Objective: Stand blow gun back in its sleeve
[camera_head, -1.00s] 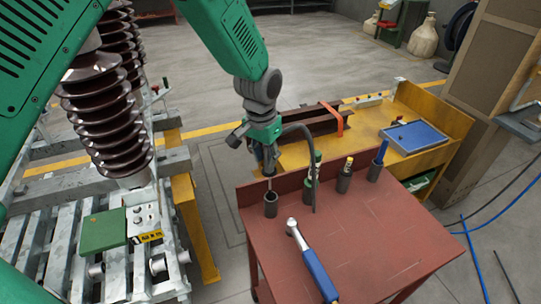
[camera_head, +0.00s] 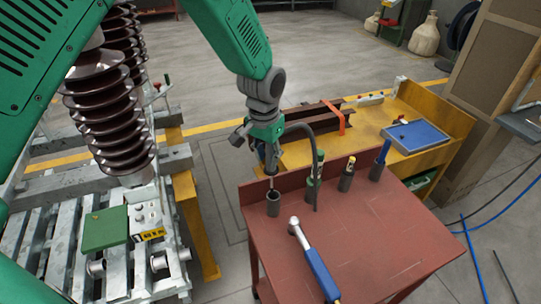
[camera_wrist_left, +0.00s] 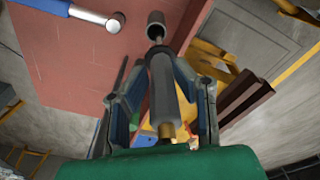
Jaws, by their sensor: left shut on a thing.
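The blow gun (camera_wrist_left: 163,90) is a grey cylinder with a brass end and a thin tip. My left gripper (camera_head: 268,155) is shut on it, above the table's far left corner. The gripper also shows in the left wrist view (camera_wrist_left: 160,105). The blow gun hangs roughly upright, tip down, over the dark grey sleeve (camera_head: 273,206). In the left wrist view the tip lines up with the mouth of this sleeve (camera_wrist_left: 155,20); I cannot tell whether it is inside. The gripper fingers hide part of the blow gun. My right gripper is not in view.
Other sleeves hold a green-topped tool (camera_head: 314,178), a yellow-topped tool (camera_head: 348,176) and a blue-handled tool (camera_head: 380,162). A dark hose (camera_head: 311,138) arcs beside the gripper.

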